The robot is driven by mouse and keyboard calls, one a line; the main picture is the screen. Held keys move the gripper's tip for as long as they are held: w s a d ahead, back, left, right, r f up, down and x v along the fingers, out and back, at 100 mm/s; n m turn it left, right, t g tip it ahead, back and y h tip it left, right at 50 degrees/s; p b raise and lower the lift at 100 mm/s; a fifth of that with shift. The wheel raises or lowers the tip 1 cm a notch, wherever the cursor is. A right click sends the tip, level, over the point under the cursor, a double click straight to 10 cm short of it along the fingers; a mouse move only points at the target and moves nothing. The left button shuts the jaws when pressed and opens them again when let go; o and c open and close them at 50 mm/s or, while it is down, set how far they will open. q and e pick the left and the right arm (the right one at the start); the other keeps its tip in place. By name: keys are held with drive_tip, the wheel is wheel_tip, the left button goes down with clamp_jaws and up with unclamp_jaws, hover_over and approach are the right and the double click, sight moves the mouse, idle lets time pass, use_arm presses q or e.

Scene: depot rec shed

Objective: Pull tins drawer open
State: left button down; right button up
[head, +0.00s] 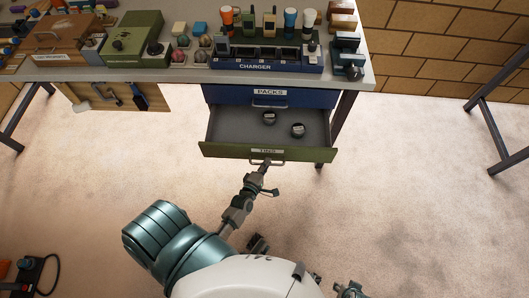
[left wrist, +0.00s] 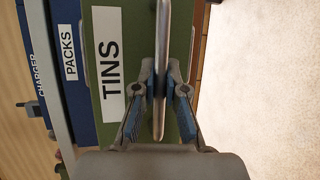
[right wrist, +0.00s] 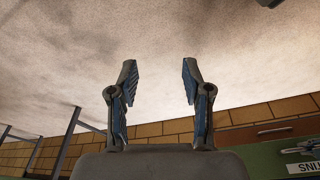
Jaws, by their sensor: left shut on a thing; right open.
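The workbench (head: 190,75) above holds a charger (head: 265,62) with several devices, a green box (head: 135,40) and a brown case (head: 60,42). A bench leg (head: 343,115) stands right of the drawer. The floor (head: 420,200) to the right is clear.

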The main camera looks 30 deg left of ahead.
use_arm(q)
drive_tip(key=s+d+p, duration=0.1)
drive_tip(key=s+d, duration=0.2)
drive_tip(key=s, duration=0.3)
drive_tip(key=shift+d+f+p, duration=0.2)
drive_tip(key=shift+d+p, duration=0.15)
use_arm(e)
drive_tip(key=s+x, duration=0.1)
drive_tip(key=x, duration=0.5)
drive_tip(key=shift+w+f, duration=0.1)
use_arm(q)
drive_tip(key=c, duration=1.2)
unclamp_jaws()
drive_tip(key=shift+w, duration=0.15)
drive_tip(key=shift+r, duration=0.1)
use_arm(e)
drive_tip(key=shift+w+d, duration=0.1)
use_arm(q)
drive_tip(key=v, duration=1.2)
